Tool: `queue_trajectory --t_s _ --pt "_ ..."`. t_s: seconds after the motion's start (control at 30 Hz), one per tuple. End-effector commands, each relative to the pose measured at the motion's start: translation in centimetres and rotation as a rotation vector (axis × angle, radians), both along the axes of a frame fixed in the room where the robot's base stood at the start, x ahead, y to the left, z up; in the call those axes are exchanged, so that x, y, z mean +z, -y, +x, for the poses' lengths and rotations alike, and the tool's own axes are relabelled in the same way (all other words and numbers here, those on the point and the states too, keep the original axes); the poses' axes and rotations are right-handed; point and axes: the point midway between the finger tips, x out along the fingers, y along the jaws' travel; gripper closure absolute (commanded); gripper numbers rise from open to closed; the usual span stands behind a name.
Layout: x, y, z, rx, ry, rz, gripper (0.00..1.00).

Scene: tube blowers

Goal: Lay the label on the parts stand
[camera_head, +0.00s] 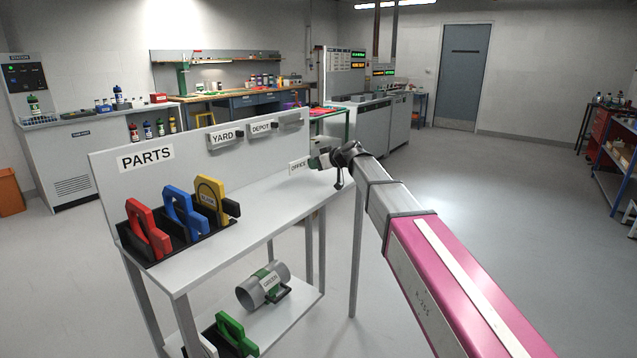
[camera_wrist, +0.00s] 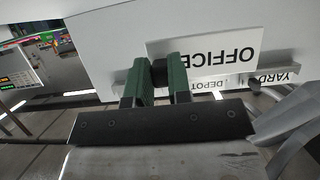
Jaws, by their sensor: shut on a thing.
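The OFFICE label (camera_head: 298,166), a white plate with black letters, is at the right end of the parts stand (camera_head: 255,192). My gripper (camera_head: 316,160) is shut on the label's right end. In the wrist view the label (camera_wrist: 215,50) reads upside down, and the green fingers of my gripper (camera_wrist: 162,75) close on a dark piece at its edge. The label is over the stand's white top; I cannot tell whether it touches. The stand's back panel bears a PARTS sign (camera_head: 146,157).
YARD (camera_head: 222,137) and DEPOT (camera_head: 261,128) labels are on the back panel, beside an unlettered holder (camera_head: 290,119). Red (camera_head: 147,228), blue (camera_head: 185,212) and yellow (camera_head: 211,198) handled tools stand at the left of the top. The middle of the top is clear. A grey tube (camera_head: 257,289) lies on the lower shelf.

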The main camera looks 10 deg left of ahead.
Motion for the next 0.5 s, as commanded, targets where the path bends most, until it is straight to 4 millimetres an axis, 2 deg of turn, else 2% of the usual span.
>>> queue_trajectory --t_s 0.03,0.2,0.37,0.5 --pt "-0.6 0.8 -1.1 0.0 -0.001 0.0 1.0" --pt "-1.7 1.9 -2.3 -0.001 -0.002 0.001 1.0" --pt "-2.2 2.1 -2.4 0.0 0.0 0.0 1.0" --pt "-3.7 2.1 -2.4 0.0 -0.002 0.0 1.0"
